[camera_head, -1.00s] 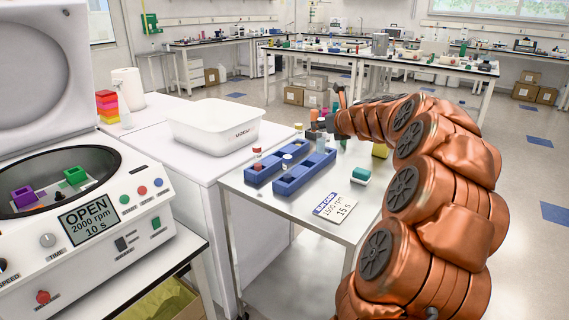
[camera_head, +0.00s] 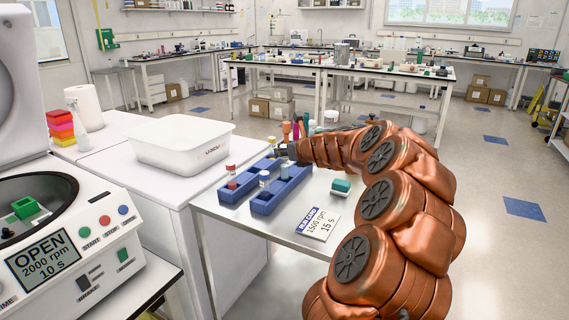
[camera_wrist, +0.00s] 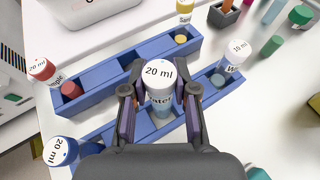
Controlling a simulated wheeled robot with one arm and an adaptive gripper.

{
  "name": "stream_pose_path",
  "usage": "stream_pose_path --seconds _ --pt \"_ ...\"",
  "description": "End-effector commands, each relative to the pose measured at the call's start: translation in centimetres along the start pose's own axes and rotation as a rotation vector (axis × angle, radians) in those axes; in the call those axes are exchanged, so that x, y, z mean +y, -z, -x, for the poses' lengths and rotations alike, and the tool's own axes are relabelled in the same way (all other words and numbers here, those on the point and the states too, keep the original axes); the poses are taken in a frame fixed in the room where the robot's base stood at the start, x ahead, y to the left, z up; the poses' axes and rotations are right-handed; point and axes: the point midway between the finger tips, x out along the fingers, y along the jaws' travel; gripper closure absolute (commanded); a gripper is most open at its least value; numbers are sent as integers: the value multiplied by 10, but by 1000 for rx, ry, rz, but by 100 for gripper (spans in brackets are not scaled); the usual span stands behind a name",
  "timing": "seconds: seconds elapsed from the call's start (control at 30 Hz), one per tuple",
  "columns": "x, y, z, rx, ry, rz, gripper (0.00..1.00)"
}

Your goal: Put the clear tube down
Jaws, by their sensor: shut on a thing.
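My gripper (camera_wrist: 158,98) is shut on the clear tube (camera_wrist: 159,97), which has a white cap marked 20 ml and a label partly reading "ater". In the wrist view it is over the middle of the nearer blue rack (camera_wrist: 222,92); I cannot tell whether its bottom touches the rack. In the head view my gripper (camera_head: 284,151) is at the racks' far end. A second blue rack (camera_wrist: 118,66) lies parallel behind.
A white bin (camera_head: 181,143) sits on the counter to the left. An open centrifuge (camera_head: 70,245) is at far left. A run card (camera_head: 317,223) and a teal-topped item (camera_head: 341,186) lie on the table. More coloured tubes (camera_wrist: 272,46) are to the right in the wrist view.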

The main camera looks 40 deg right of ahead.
Motion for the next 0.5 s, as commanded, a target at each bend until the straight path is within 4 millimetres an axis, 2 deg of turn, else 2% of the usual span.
stream_pose_path --seconds 0.23,0.5 --pt "1 29 -12 0 -4 -2 98" --pt "0 31 -13 0 -1 0 98"
